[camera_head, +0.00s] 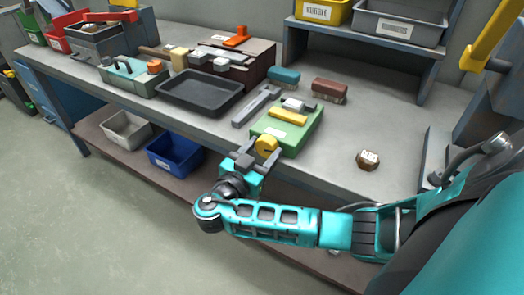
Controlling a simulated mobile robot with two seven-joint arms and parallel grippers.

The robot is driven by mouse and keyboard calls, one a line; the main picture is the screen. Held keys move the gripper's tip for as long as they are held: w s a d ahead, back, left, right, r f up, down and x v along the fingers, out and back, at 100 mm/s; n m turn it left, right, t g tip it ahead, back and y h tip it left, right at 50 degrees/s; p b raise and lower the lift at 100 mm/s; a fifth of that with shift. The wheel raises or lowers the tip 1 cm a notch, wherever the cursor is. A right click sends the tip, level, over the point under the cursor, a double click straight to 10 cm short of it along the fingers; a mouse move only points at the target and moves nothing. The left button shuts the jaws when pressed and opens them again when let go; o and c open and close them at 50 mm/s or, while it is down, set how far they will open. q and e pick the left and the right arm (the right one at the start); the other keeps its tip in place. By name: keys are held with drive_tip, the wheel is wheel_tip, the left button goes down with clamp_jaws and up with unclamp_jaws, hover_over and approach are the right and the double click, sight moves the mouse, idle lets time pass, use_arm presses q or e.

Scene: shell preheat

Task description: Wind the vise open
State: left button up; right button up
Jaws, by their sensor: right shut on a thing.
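The green vise (269,137) appears to be the low green body near the bench's front edge, with a white label, a yellow bar (288,116) and a grey block (296,105) on top. A round yellow knob (266,144) is at its front side. My right gripper (261,152) reaches in from the lower right, its fingers on either side of the knob and shut on it. The fingers hide part of the knob and how it joins the vise. The jaw gap is too small to tell. My left gripper is not in view.
On the grey bench are a black tray (201,91), a grey hammer-like tool (257,104), a teal brush (285,76), a brown brush (329,90) and a small brown item (368,160). Blue-grey equipment (500,92) stands at right. The bench's right middle is mostly clear.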

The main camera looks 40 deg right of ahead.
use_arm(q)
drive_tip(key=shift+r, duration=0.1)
use_arm(e)
drive_tip(key=shift+s+n, duration=0.1)
drive_tip(key=shift+n, duration=0.5)
drive_tip(key=shift+n+p, duration=0.6)
drive_tip(key=shift+n, duration=0.5)
drive_tip(key=shift+n+p, duration=0.3)
drive_tip(key=shift+n, duration=0.7)
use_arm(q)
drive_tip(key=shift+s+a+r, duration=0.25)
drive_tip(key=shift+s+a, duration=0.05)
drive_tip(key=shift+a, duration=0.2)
use_arm(e)
drive_tip(key=shift+n, duration=0.5)
drive_tip(key=o, duration=1)
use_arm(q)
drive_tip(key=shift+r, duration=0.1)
use_arm(e)
drive_tip(key=shift+o, duration=0.2)
